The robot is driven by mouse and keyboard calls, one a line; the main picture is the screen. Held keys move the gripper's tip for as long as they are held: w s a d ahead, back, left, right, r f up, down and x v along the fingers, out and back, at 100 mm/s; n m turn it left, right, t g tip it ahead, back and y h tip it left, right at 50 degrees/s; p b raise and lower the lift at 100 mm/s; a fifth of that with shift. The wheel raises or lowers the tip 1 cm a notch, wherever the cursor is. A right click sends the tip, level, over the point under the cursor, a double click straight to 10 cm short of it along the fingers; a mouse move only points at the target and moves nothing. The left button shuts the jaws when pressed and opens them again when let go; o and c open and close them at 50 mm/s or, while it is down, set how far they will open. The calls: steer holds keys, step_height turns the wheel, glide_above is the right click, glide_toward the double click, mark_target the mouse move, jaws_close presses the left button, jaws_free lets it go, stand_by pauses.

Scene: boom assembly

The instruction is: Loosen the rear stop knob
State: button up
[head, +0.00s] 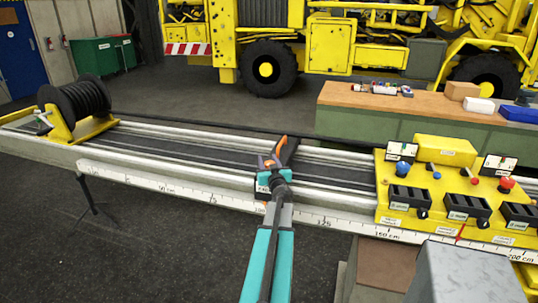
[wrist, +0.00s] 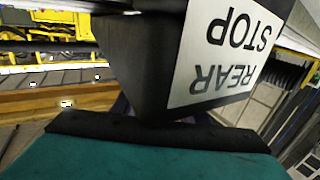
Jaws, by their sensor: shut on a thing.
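The rear stop (head: 289,152) is a dark block across the silver rail, left of the yellow carriage, with an orange part on its top. In the wrist view the black block (wrist: 138,55) fills the upper middle, its white REAR STOP label (wrist: 225,52) upside down. My gripper (head: 270,164) is at the near side of the stop, shut on its knob. The knob is hidden by the gripper and block, so its turn cannot be seen. A dark pad and teal part of my gripper (wrist: 160,128) fill the bottom of the wrist view.
The rail carries a white centimetre scale (head: 180,188) on its near side. A black cable reel (head: 75,105) stands at the left end. The yellow carriage (head: 440,180) with knobs and black boxes is to the right. A wood-topped bench (head: 420,108) stands behind.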

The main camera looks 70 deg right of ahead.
steer(key=shift+w+a+r+n+t+y+p, duration=0.15)
steer(key=shift+n+t+y+p, duration=0.45)
steer(key=shift+p, duration=1)
steer(key=o, duration=1.1)
steer(key=shift+c, duration=0.2)
steer(key=shift+a, duration=0.1)
steer(key=b+v, duration=0.2)
steer(key=v, duration=1.1)
steer(key=shift+s+a+f, duration=0.2)
steer(key=shift+s+f, duration=0.1)
